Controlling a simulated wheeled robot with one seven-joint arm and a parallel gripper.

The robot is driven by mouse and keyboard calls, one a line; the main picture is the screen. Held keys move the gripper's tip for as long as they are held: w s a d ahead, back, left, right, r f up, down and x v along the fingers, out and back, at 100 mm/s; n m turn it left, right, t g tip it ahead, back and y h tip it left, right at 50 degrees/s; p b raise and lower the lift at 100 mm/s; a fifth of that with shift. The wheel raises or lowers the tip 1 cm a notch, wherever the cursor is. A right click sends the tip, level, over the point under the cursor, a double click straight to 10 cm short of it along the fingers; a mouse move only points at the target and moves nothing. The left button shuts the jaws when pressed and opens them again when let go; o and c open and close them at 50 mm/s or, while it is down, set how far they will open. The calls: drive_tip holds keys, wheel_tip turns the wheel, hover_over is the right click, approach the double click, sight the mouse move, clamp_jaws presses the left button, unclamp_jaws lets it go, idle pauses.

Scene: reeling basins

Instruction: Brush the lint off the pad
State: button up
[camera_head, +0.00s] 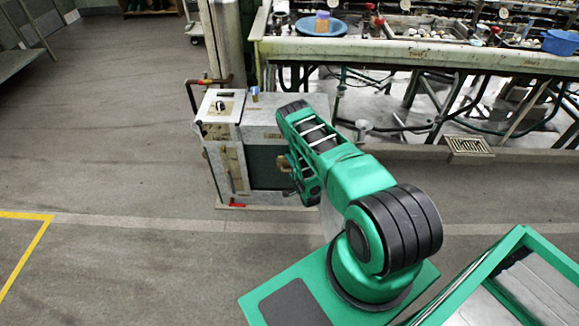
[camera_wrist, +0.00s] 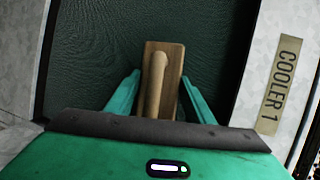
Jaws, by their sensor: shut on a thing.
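The pad (camera_wrist: 90,60) is a dark green, fine-textured upright panel in the front of the cooler; it also shows in the head view (camera_head: 266,172), partly hidden by my arm. A wooden brush (camera_wrist: 172,58) with a flat block and rounded handle is between my fingers in the wrist view. My gripper (camera_wrist: 160,76) is shut on the brush handle, with the brush in front of the pad. I cannot tell whether the brush touches the pad. No lint can be made out on the visible pad.
The cooler's pale metal cabinet (camera_head: 217,165) has a "COOLER 1" label (camera_wrist: 281,85) right of the pad. Small items lie on its top. A long bench with basins (camera_head: 420,52) stands behind. Open floor (camera_head: 110,130) lies to the left.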

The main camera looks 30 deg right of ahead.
sight(282, 163)
drive_tip(key=shift+w+a+r, duration=0.1)
drive_tip(key=shift+w+a, duration=0.45)
drive_tip(key=shift+a, duration=0.25)
drive_tip(key=shift+w+a, duration=0.55)
drive_tip(key=shift+a, duration=0.25)
drive_tip(key=s+a, duration=0.3)
drive_tip(key=s, duration=0.2)
drive_tip(key=shift+a, duration=0.2)
drive_tip(key=shift+s, duration=0.15)
drive_tip(key=shift+s+a, duration=0.8)
drive_tip(key=shift+s, duration=0.35)
drive_tip(key=shift+w, duration=0.1)
